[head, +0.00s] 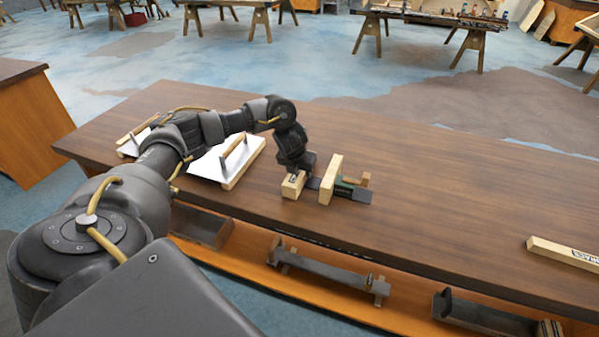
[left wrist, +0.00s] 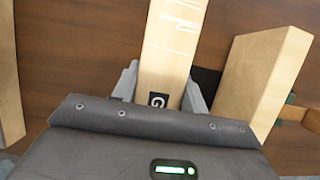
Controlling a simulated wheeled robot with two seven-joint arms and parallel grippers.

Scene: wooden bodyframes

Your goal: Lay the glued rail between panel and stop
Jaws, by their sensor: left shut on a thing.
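My left gripper (head: 297,173) is shut on a pale wooden rail (head: 291,187) over the dark tabletop. In the left wrist view, the gripper (left wrist: 163,88) has a finger on each side of the rail (left wrist: 172,45), which bears a dark "G" label and whitish streaks along its face. A pale wooden board (head: 329,180) stands just right of the rail; it also shows in the left wrist view (left wrist: 262,80), with a narrow gap between. Behind it is a green and dark grey fixture (head: 357,192) with a small wooden block. I cannot tell whether the rail touches the table. My right gripper is not in view.
Two white plates with wooden handles lie left of my gripper, the nearer one (head: 215,165) on wood. A labelled wooden bar (head: 563,251) lies at the right. Metal pieces (head: 325,272) rest on a lower shelf (head: 385,309). The table's right half (head: 460,195) is mostly clear.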

